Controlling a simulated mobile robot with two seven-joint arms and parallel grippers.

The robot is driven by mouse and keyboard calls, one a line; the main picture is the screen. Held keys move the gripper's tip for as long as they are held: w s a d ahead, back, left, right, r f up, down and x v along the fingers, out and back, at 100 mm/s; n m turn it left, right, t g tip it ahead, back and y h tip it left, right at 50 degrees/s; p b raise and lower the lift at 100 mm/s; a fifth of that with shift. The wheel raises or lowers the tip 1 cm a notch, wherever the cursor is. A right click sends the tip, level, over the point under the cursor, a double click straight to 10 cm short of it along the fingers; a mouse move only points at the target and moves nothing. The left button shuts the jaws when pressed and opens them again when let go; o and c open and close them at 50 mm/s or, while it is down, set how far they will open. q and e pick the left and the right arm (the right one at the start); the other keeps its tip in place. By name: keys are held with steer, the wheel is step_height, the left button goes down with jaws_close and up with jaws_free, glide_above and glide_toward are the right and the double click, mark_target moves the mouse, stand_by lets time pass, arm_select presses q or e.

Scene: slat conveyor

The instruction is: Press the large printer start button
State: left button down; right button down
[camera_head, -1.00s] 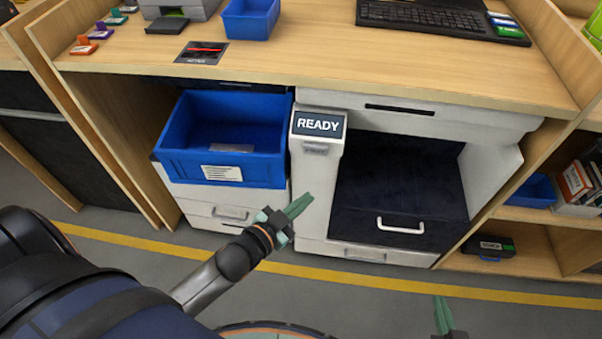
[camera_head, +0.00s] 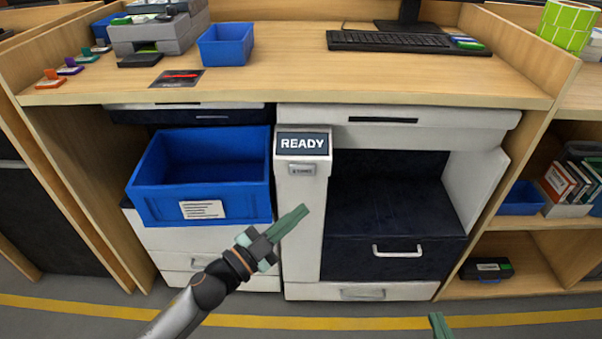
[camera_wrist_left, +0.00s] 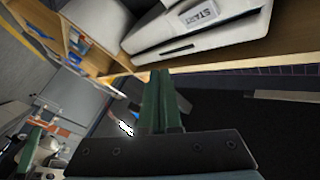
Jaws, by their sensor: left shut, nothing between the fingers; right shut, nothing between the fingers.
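The large white printer (camera_head: 303,230) stands under the counter, with a dark READY screen (camera_head: 303,143) on its front column. The small grey start button (camera_head: 302,169) sits just below the screen; it also shows near the top of the left wrist view, lettered START (camera_wrist_left: 201,12). My left gripper (camera_head: 301,212), with green fingers, is shut and empty. In the head view it appears below the button, apart from it, in front of the column. My right gripper (camera_head: 438,324) is shut, with only its green fingertip showing at the bottom edge.
A blue bin (camera_head: 200,195) juts out left of the printer column. A dark drawer with a white handle (camera_head: 398,250) is on the right. The wooden counter (camera_head: 290,84) overhangs above, holding a keyboard (camera_head: 385,41). The floor in front looks clear.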

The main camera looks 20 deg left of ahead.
mark_target(312, 171)
arm_select(q)
steer(key=shift+w, duration=0.1)
